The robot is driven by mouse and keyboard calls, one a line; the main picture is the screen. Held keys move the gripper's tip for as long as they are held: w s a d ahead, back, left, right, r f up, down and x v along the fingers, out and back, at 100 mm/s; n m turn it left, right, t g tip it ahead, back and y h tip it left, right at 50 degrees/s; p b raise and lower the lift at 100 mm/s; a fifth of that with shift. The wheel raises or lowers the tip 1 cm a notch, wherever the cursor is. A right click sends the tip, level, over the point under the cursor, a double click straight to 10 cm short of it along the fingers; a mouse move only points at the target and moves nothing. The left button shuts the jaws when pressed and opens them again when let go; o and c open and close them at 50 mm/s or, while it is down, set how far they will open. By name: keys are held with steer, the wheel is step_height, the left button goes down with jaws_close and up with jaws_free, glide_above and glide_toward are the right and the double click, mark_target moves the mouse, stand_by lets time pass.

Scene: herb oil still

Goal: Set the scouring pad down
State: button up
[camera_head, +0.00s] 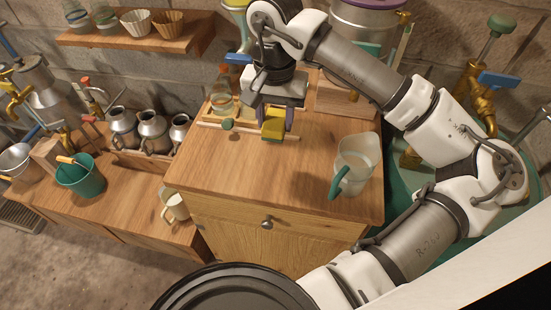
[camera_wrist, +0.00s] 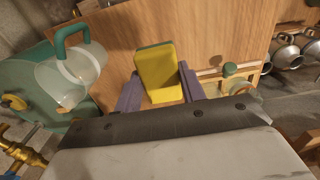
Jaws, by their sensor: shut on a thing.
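The scouring pad (camera_head: 272,124) is a yellow block with a green layer; in the wrist view the yellow side of the pad (camera_wrist: 160,78) faces the camera. My gripper (camera_head: 274,118) is shut on it, with a purple-grey finger on each side. The pad is over the back part of the wooden cabinet top (camera_head: 245,165). I cannot tell whether its lower edge touches the wood.
A clear jug with a green handle (camera_head: 354,165) stands at the right of the top. A wooden rail with a green knob (camera_head: 228,124) and a glass jar (camera_head: 222,104) are close left of the gripper. The front middle is clear. Metal cans (camera_head: 153,130) stand lower left.

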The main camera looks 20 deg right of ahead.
steer(key=p, duration=0.3)
glide_toward(275, 171)
step_height(275, 171, down, 6)
steer(key=shift+r, duration=0.25)
steer(key=shift+f, duration=0.2)
steer(key=shift+f+b, duration=0.2)
steer(key=shift+b, duration=0.35)
steer(key=o, duration=0.9)
steer(key=shift+o, duration=0.2)
steer(key=shift+r, duration=0.15)
